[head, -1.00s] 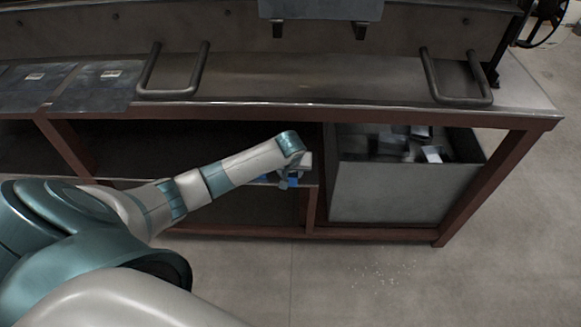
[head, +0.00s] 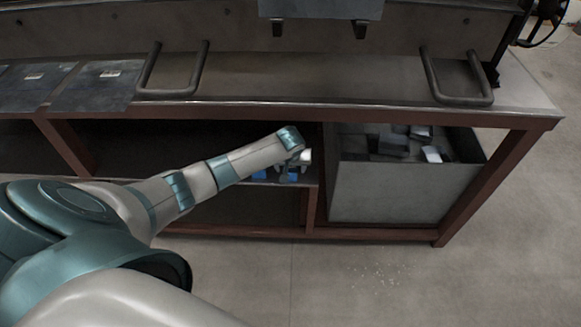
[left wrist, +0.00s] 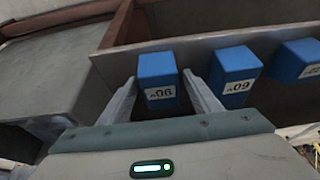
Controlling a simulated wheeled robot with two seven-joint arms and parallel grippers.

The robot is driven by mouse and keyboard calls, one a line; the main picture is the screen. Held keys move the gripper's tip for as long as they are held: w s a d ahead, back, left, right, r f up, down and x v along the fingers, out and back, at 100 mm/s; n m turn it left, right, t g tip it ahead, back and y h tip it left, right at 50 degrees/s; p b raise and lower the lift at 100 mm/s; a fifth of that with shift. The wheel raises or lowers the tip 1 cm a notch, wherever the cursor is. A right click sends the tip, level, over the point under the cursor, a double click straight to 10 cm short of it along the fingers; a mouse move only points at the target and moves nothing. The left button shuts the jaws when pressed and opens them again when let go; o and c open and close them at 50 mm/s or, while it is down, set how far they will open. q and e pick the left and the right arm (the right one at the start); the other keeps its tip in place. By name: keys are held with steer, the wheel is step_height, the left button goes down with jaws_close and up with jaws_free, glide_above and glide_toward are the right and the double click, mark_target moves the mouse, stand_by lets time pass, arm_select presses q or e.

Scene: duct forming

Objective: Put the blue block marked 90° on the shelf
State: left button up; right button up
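The blue block marked 90° (left wrist: 158,72) stands between the fingers of my left gripper (left wrist: 161,80) in the left wrist view; its label reads upside down there. The fingers flank it with a narrow gap on each side, so the gripper looks open around it. In the head view my left gripper (head: 293,172) is at the right end of the shelf (head: 307,180) under the bench, with blue showing at its fingertips. The block lines up with other blue blocks; its contact with the shelf is hidden. My right gripper is not in view.
A second blue block (left wrist: 234,75), its label upside down, stands close beside the right finger, and a third (left wrist: 297,60) is farther right. A grey bin (head: 400,195) holding dark and light pieces stands right of the shelf. The bench top (head: 310,85) overhangs the shelf.

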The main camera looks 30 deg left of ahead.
arm_select(q)
steer(key=shift+s+d+r, duration=0.1)
steer(key=shift+r, duration=0.3)
steer(key=p+v, duration=0.1)
steer(key=v, duration=1)
steer(key=shift+r, duration=0.2)
arm_select(e)
steer(key=shift+s+d+f, duration=0.1)
steer(key=shift+s+f, duration=0.15)
steer(key=shift+f, duration=0.35)
steer(key=shift+s+d+f, duration=0.1)
steer(key=shift+s+f, duration=0.1)
steer(key=shift+f, duration=0.4)
steer(key=shift+s+d+f, duration=0.1)
steer(key=shift+s+f, duration=0.15)
steer(key=shift+f, duration=0.35)
arm_select(q)
steer(key=shift+f, duration=0.1)
